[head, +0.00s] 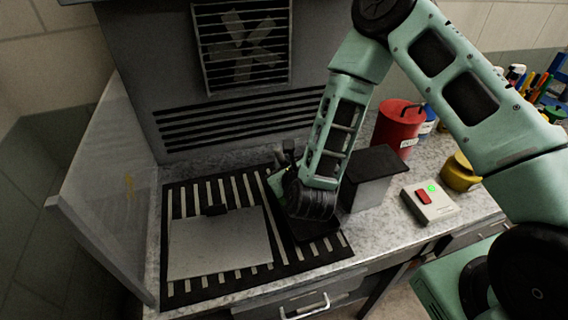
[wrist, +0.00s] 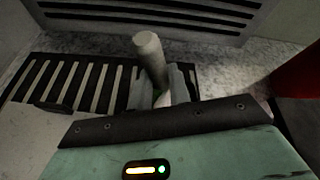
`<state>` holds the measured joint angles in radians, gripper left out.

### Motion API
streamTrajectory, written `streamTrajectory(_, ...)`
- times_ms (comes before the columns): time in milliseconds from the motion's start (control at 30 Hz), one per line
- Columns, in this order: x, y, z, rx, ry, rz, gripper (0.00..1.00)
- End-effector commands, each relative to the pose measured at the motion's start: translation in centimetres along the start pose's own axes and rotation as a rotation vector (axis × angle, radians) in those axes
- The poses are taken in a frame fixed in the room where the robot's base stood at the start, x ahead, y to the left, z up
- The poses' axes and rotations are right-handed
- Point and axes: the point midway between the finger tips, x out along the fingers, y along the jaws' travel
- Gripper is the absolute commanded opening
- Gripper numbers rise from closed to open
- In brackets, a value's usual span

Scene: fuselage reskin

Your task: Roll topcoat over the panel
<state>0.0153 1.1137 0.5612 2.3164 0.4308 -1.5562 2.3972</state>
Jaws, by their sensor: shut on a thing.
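The panel (head: 220,248) is a flat pale-grey sheet lying on the black slatted rack, with a small dark block (head: 216,210) at its back edge. Its corner also shows at the lower left of the wrist view (wrist: 35,135). My gripper (head: 282,180) is to the right of the panel, mostly hidden behind my dark wrist. In the wrist view my gripper (wrist: 160,90) is shut on a grey cylindrical piece (wrist: 150,50), apparently part of the roller. The roller's lower end is hidden. I cannot tell whether it touches anything below.
The slatted rack (head: 180,290) lies on a speckled counter before a vented grey hood (head: 240,100). A dark-topped box (head: 370,185), red can (head: 398,125), yellow pot (head: 460,172) and grey box with a red switch (head: 428,202) stand right. A translucent side wall (head: 110,200) bounds the left.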

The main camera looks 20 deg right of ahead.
Motion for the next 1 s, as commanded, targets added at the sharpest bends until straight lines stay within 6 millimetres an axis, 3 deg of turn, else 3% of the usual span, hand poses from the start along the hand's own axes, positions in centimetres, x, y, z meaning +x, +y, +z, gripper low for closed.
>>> streamTrajectory(1000,0.47,0.38,-1.06,0.0,0.0,0.0,0.0)
